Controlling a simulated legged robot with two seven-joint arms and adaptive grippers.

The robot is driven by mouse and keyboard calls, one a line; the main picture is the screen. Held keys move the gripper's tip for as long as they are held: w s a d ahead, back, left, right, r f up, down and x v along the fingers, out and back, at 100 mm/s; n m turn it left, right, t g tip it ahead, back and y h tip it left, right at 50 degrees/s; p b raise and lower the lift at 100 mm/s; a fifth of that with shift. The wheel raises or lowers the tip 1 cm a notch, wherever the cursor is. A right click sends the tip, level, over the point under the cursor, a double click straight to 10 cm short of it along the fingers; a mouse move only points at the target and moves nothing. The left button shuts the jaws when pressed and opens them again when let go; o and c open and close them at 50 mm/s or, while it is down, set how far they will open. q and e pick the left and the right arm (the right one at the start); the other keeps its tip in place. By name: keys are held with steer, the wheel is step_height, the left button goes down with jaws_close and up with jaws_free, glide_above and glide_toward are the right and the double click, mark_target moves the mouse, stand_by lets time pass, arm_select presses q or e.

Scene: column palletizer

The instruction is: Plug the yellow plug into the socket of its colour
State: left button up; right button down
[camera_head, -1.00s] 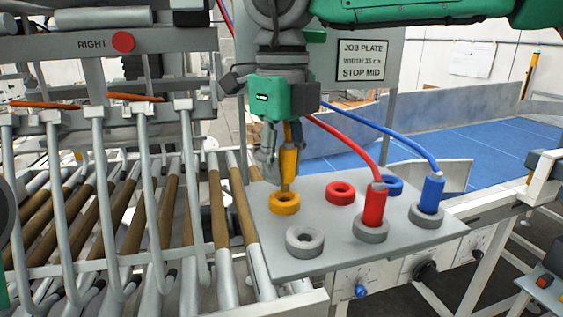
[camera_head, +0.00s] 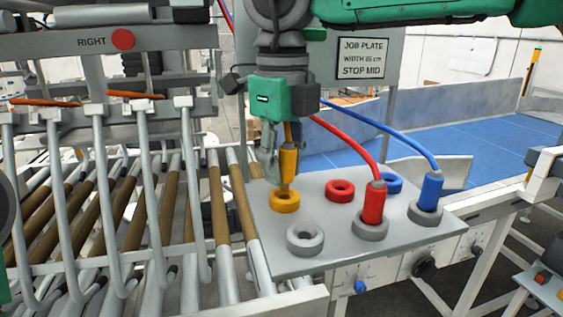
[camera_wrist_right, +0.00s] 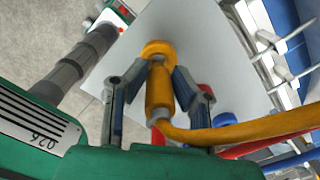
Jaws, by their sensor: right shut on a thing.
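My right gripper (camera_head: 283,165) is shut on the yellow plug (camera_head: 288,163), which points downward. The plug's lower end is at the yellow socket (camera_head: 285,201) on the grey plate; how deep it sits I cannot tell. In the right wrist view the fingers (camera_wrist_right: 160,82) hold the plug body (camera_wrist_right: 159,92) from both sides. The yellow socket ring (camera_wrist_right: 158,48) shows at the plug's far end, and the yellow cable (camera_wrist_right: 230,132) runs off right. My left gripper is not in view.
The plate (camera_head: 290,262) also bears a red socket (camera_head: 340,191), a blue socket (camera_head: 388,184) and an empty grey socket (camera_head: 305,239). A red plug (camera_head: 373,204) and a blue plug (camera_head: 431,191) stand in grey sockets. Rollers (camera_head: 215,210) lie left.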

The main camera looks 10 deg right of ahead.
steer(key=shift+f, duration=1.1)
stand_by(1.6)
steer(key=c, duration=1.3)
jaws_free()
steer(key=shift+o, duration=0.2)
